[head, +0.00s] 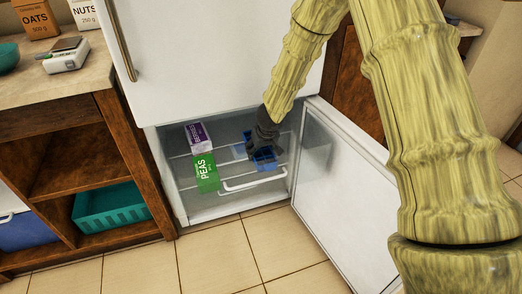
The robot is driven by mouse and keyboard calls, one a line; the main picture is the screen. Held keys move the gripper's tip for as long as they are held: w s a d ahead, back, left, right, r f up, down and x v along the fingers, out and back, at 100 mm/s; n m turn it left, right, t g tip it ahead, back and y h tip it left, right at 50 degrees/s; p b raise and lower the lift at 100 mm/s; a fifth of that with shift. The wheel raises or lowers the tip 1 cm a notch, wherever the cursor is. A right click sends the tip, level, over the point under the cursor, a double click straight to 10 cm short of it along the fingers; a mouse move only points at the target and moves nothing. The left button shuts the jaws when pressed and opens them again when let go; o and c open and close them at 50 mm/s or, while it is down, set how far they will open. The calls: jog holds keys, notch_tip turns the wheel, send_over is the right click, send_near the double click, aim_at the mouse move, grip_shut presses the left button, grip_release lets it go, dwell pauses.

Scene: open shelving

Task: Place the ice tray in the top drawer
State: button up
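The blue ice tray (264,160) is inside the open lower compartment of the white fridge (215,60), at its right half, over the clear drawer. My dark gripper (262,146) reaches down into the compartment and is at the tray's upper edge, touching or very close to it. The fingers are small and partly hidden, so I cannot tell if they are closed on it. A clear drawer with a white handle (254,182) shows at the front of the compartment. A lighter blue patch (240,152) lies just left of the gripper.
A green peas box (206,173) and a purple-and-white box (198,137) lie at the compartment's left. The compartment door (340,200) stands open at right. A wooden shelf unit (95,150) with a teal basket (110,206) stands left. Tiled floor in front is clear.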

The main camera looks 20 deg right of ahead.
jog(key=o, duration=0.4)
jog(key=shift+c, duration=0.2)
jog(key=shift+r, duration=0.15)
jog(key=shift+s+r+p, duration=0.1)
jog(key=shift+r+p, duration=0.2)
jog(key=p+v, duration=0.5)
jog(key=v, duration=0.6)
jog(key=shift+s+r, duration=0.15)
jog(key=shift+s, duration=0.05)
